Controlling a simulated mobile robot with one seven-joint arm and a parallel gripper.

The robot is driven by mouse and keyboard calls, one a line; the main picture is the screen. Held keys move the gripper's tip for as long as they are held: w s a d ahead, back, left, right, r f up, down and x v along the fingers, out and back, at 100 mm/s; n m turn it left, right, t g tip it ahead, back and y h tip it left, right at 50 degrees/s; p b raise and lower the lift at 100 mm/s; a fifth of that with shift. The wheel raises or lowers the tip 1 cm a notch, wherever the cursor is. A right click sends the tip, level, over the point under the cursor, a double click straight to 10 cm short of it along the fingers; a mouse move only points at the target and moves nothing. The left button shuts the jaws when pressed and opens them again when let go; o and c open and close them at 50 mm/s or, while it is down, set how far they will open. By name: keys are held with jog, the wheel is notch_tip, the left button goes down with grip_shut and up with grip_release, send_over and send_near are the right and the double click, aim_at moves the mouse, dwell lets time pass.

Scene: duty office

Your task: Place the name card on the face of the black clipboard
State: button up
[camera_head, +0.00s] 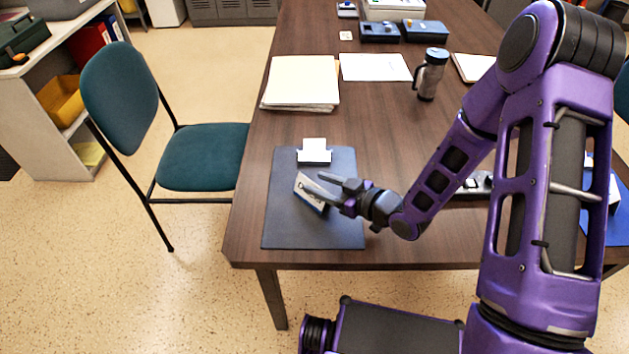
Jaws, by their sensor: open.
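The black clipboard (290,230) lies flat near the table's front left corner, with its pale clip (314,156) at the far end. The name card (309,196), white with dark print, is over the clipboard's face, turned at an angle. It looks tilted, and I cannot tell whether it rests fully on the face. My gripper (313,181) reaches in from the right, low over the clipboard. Its fingers are open, right at the card, and hide part of it.
A paper stack (301,82), a white sheet (375,67) and a grey flask (431,74) stand farther back on the table (385,150). Blue and dark boxes (425,31) are at the far end. A teal chair (200,156) is at the left. Bare tabletop lies between clipboard and flask.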

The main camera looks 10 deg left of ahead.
jog(key=v, duration=1)
jog(key=shift+p, duration=0.4)
